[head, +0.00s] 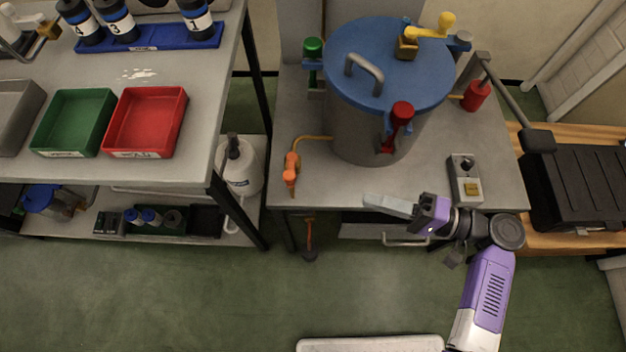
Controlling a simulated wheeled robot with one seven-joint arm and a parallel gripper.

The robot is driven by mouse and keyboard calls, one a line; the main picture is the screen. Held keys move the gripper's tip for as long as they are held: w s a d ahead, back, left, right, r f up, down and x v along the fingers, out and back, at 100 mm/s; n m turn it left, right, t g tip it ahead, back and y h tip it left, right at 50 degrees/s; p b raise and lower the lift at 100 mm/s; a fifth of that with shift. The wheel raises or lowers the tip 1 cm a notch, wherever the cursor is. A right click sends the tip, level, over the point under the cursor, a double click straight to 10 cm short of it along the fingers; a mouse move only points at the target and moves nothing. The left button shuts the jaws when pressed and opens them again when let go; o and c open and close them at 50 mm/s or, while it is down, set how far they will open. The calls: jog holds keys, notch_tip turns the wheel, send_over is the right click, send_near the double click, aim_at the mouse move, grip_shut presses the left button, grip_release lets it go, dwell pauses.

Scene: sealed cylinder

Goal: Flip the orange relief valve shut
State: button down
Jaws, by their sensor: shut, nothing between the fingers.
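The orange relief valve (291,170) is on a thin orange pipe at the left side of the sealed cylinder (345,120), near the table's left front. Its handle appears to hang downward; I cannot tell from this view whether it is open or shut. The cylinder is grey with a blue lid (350,45). My gripper (368,200) is shut and empty, pointing left over the table's front edge. It is right of the orange valve and apart from it, in front of the cylinder.
The cylinder carries a red clamp handle (397,125), a yellow handle (435,28) and a green knob (313,47). A grey switch box (466,180) stands right of it. The left table (110,65) holds red (180,125) and green (105,125) trays. The floor in front is mostly clear.

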jog(key=shift+d+r+g+y, duration=0.2)
jog(key=shift+r+g+y, duration=0.1)
jog(key=shift+r, duration=0.15)
jog(key=shift+w+a, duration=0.1)
send_near(291, 166)
jog(key=s+a+r, duration=0.2)
jog(key=a, duration=0.3)
jog(key=shift+a+r+p, duration=0.2)
jog(key=shift+r+p, duration=0.15)
jog(key=shift+p, duration=0.05)
